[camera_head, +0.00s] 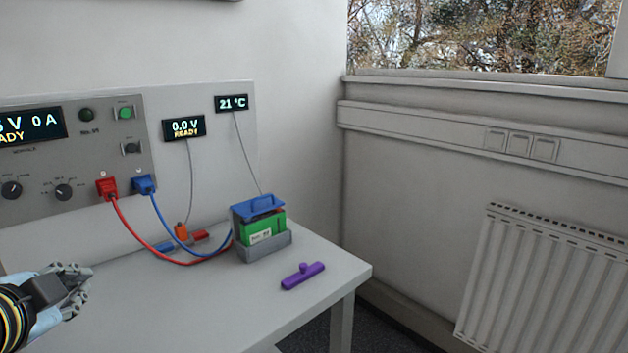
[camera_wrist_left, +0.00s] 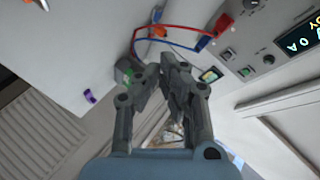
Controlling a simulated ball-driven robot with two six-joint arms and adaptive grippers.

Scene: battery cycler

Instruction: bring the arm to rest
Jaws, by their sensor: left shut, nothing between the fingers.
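My left gripper (camera_head: 76,284) is at the lower left in the head view, above the left part of the grey table (camera_head: 205,290). Its fingers are closed together with nothing between them. In the left wrist view the gripper (camera_wrist_left: 162,72) fills the middle, with the table behind it. It is apart from the battery holder and the purple piece. My right gripper is not in view.
A green battery (camera_head: 262,230) with a blue top sits in a grey holder (camera_head: 266,249). A purple handled piece (camera_head: 303,276) lies near the table's right edge. Red (camera_head: 150,248) and blue (camera_head: 172,232) cables run from the cycler panel (camera_head: 75,150). A radiator (camera_head: 545,285) stands right.

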